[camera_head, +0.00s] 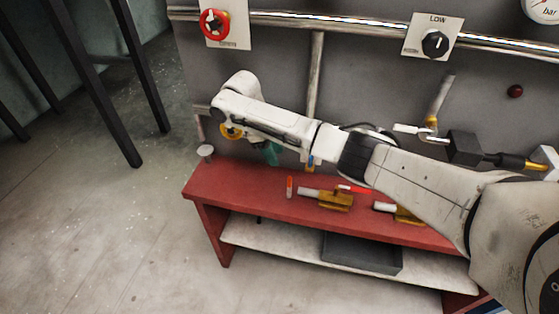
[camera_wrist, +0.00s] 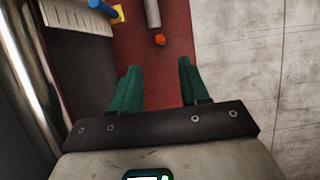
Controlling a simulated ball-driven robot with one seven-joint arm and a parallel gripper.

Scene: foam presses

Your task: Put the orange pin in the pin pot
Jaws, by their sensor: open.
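The orange pin (camera_head: 290,187) stands upright on the red bench, near its left part. In the wrist view its round orange end (camera_wrist: 160,40) shows beyond the fingertips, between their lines and apart from both. My gripper (camera_head: 272,157) hangs above the left part of the bench, a little left of the pin. Its two green fingers (camera_wrist: 159,66) are spread wide with nothing between them. I cannot make out with certainty which thing is the pin pot.
The red bench (camera_head: 235,180) carries brass blocks with white cylinders (camera_head: 335,201). A blue and yellow piece (camera_head: 310,163) stands near the panel behind. A dark grey tray (camera_head: 362,254) sits on the lower shelf. A metal rail (camera_wrist: 32,85) runs at left in the wrist view.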

